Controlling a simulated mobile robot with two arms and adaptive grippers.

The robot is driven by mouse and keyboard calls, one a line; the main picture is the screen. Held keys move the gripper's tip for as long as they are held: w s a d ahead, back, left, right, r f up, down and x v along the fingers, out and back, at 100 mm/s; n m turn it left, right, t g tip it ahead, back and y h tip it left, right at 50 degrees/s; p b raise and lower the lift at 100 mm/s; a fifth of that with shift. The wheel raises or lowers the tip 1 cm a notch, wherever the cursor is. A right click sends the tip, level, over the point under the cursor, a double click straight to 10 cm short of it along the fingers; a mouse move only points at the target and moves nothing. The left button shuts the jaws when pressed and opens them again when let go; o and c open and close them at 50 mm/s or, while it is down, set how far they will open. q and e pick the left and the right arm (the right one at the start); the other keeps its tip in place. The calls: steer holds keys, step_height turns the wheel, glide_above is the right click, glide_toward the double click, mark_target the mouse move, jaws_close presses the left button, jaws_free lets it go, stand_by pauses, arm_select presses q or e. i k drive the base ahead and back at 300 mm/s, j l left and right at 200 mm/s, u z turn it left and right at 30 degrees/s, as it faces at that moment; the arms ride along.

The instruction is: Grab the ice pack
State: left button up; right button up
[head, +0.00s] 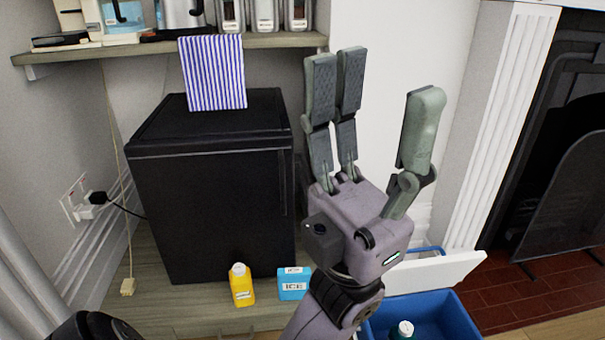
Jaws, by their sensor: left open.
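The ice pack (293,285) is a small blue block with a white label reading ICE. It stands on the wooden surface in front of the black mini fridge, and my left forearm passes just to its right. My left gripper (381,82) is open and empty, with its fingers pointing up. It is above and to the right of the ice pack, well apart from it. My right gripper is not in view.
A yellow bottle (241,286) stands close to the left of the ice pack.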

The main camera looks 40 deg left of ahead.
mark_target(293, 282)
steer(key=u, duration=1.35)
